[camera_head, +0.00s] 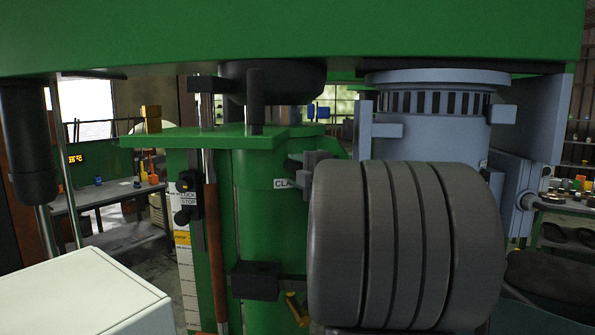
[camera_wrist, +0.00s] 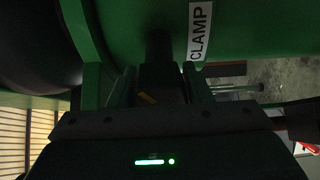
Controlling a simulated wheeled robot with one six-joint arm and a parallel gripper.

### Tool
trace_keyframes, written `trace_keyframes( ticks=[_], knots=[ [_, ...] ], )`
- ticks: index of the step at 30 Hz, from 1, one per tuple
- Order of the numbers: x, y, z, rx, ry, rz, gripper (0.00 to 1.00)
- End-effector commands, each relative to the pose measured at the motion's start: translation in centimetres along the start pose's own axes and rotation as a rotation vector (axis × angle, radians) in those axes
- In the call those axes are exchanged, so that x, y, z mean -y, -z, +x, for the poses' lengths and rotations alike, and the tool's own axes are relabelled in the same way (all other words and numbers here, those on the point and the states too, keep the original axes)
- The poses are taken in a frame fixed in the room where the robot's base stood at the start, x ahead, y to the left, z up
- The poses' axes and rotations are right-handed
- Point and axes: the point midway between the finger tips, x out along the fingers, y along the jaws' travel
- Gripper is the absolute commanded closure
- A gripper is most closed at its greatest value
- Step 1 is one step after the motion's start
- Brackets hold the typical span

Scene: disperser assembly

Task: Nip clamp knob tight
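The clamp knob (camera_wrist: 160,82) is a dark, blocky piece on a dark stem, beside the white CLAMP label (camera_wrist: 201,30) in the wrist view. My gripper (camera_wrist: 160,90) has one finger on each side of it. The shadow is deep, and I cannot tell whether both fingers touch the knob. In the head view, my gripper (camera_head: 300,165) is at the right side of the green column (camera_head: 262,200), just above the partly covered CLAMP label (camera_head: 283,184). The knob cannot be made out there.
A green beam (camera_head: 290,30) spans the top. A black block (camera_head: 255,281) is lower on the column. A white box (camera_head: 85,295) is at the front left. Workbenches stand behind on both sides.

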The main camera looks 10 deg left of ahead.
Motion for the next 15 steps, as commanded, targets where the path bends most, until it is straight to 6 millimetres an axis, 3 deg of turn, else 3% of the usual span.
trace_keyframes(
  ticks=[1,3,15],
  knots=[
    [0.0,0.0,-0.01,0.0,0.0,0.0,0.65],
    [0.0,0.0,-0.01,0.0,0.0,0.0,0.78],
    [-0.06,0.02,-0.01,-0.001,-0.014,0.067,0.78]
  ],
)
